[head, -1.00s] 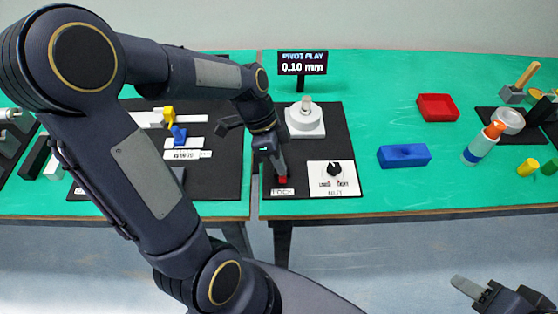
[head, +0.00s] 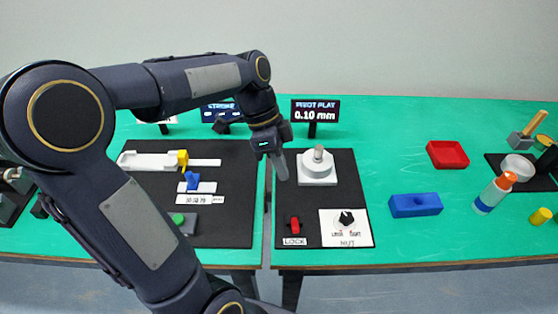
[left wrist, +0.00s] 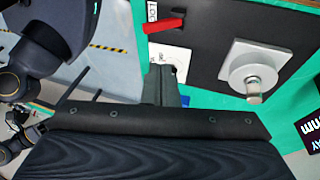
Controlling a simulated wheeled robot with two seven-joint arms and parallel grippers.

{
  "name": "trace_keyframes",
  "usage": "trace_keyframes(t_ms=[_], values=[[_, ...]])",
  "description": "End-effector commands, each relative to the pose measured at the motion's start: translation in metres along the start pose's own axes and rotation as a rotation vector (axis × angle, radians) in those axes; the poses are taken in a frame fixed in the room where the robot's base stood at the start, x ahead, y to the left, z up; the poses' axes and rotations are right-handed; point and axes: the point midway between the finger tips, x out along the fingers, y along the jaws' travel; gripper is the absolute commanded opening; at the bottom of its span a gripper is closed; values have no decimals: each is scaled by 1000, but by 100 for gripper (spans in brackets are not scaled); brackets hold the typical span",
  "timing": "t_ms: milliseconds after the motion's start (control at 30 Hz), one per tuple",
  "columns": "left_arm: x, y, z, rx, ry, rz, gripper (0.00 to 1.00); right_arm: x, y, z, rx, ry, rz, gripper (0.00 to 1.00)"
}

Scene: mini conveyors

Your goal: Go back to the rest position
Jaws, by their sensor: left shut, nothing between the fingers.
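My left gripper (head: 281,166) is shut and empty in the head view. It hangs above the gap between the two black mats, left of the white round fixture (head: 317,168) and above the red lock switch (head: 294,225). In the left wrist view the shut fingers (left wrist: 160,82) point toward the mat, with the red lock switch (left wrist: 165,25) above them and the white fixture (left wrist: 254,72) to the right. The fingers are apart from both. My right gripper is out of view in the head view.
A black knob (head: 345,217) sits on a white plate by the switch. A small display (head: 315,110) reading 0.10 mm stands behind. The left mat (head: 232,232) holds several parts.

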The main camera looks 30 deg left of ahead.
Motion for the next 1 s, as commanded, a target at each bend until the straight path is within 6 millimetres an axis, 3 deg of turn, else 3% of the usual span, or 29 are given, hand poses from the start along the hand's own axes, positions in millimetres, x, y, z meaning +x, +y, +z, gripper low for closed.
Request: trace_keyframes(t_ms=[300, 433, 600, 800, 1000], values=[[-11, 2, 0, -2, 1, -2, 0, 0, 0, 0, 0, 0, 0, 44], [-13, 13, 3, -72, 19, -39, 0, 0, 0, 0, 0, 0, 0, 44], [-10, 53, 16, -368, 116, -172, 0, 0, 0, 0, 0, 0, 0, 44], [12, 97, 33, -777, 316, -300, 0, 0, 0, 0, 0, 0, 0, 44], [32, 116, 41, -1016, 469, -338, 0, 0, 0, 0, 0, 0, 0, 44]])
